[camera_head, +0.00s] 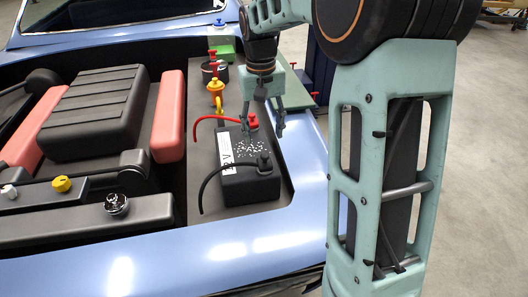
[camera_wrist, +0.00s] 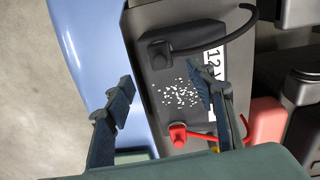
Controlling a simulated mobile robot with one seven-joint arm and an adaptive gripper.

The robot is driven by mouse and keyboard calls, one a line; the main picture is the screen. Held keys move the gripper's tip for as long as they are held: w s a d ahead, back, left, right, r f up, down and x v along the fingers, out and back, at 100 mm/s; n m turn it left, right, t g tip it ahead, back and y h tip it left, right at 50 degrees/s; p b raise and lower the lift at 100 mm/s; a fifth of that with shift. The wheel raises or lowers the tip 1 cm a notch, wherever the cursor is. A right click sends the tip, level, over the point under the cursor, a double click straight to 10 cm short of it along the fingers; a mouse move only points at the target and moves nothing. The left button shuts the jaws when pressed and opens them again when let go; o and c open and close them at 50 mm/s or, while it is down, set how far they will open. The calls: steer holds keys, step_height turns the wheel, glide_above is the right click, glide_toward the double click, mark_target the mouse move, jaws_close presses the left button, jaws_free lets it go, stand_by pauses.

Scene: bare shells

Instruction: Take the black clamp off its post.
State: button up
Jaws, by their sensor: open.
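The black clamp (camera_head: 264,162) sits on a post at the near right corner of the black battery (camera_head: 240,186), with a black cable curving left from it. In the wrist view the black clamp (camera_wrist: 159,52) is at the top of the battery (camera_wrist: 165,110), ahead of the fingers. My gripper (camera_head: 265,133) is open and empty. It is above the battery's far right side, near the red clamp (camera_head: 252,122), apart from the black clamp. The post under the black clamp is hidden.
The red clamp (camera_wrist: 178,132) with its red cable is close to my fingers. A yellow-capped part (camera_head: 216,86) and a red-topped dark canister (camera_head: 214,70) stand behind the battery. The blue car body (camera_head: 304,190) borders it at right. Red blocks (camera_head: 168,118) lie left.

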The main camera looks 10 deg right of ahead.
mark_target(265, 155)
steer(key=shift+w, duration=0.15)
steer(key=shift+d+f, duration=0.1)
steer(key=shift+f, duration=0.1)
step_height(265, 155, down, 5)
steer(key=shift+r, duration=0.15)
steer(key=shift+w+d+f, duration=0.1)
steer(key=shift+f, duration=2.65)
steer(key=c, duration=1.2)
